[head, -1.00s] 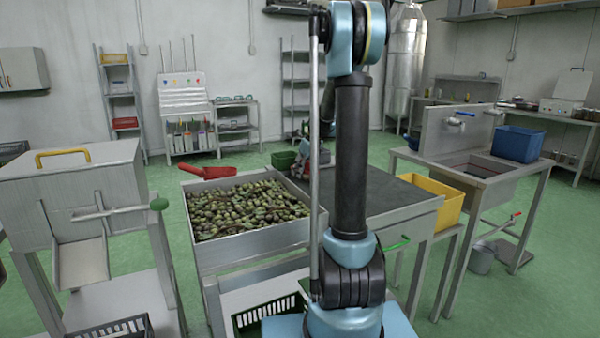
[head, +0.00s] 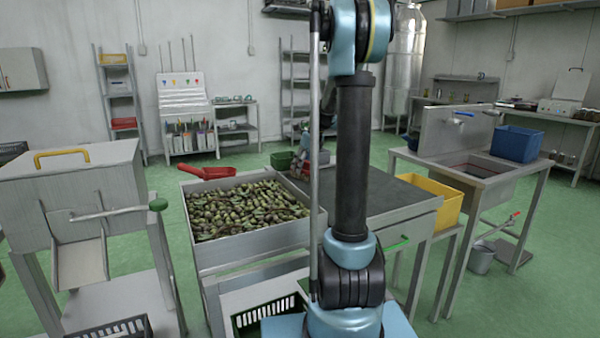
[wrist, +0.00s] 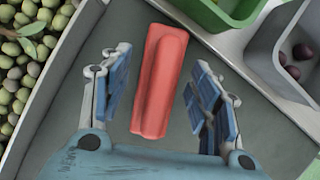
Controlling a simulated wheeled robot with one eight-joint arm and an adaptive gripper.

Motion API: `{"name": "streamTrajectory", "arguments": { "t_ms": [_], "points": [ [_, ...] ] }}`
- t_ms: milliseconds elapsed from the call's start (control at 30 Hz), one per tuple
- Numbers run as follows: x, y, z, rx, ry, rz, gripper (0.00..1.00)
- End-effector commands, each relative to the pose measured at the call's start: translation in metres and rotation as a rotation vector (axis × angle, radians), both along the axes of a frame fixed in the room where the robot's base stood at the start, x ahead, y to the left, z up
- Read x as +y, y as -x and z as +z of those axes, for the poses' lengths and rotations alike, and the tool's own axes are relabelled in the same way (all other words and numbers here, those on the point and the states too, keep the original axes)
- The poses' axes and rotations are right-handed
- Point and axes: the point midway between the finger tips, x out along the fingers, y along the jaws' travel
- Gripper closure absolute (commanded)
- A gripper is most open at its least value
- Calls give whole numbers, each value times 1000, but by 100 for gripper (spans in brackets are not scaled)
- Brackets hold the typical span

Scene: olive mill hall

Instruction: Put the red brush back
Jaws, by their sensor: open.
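The red brush (wrist: 160,82) lies on a dark grey surface in the wrist view, long and narrow, slightly tilted. Only its smooth red top shows; any bristles are hidden. My gripper (wrist: 157,98) is open, with its blue-padded fingers on either side of the brush and visible gaps between pads and brush. In the head view my arm hides most of the gripper and the brush at the worktable (head: 390,196). A white stand (head: 183,90) with coloured marks and several hanging or standing tools is at the back wall.
A bin of olives (head: 215,262) adjoins the worktable on the left, with a red scoop (head: 207,172) at its far corner. A green container (wrist: 222,14) and a grey container (wrist: 265,60) sit close to the gripper's right. Green floor is open toward the stand.

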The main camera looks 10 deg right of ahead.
Motion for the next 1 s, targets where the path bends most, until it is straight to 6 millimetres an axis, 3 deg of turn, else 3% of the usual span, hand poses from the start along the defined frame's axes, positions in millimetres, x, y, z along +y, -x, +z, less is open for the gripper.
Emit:
{"name": "streamTrajectory", "arguments": {
  "t_ms": [200,500,1000],
  "points": [
    [-12,13,41,0,0,-1,44],
    [-21,24,77,0,0,-1,44],
    [-23,26,83,0,0,0,44]
  ]
}}
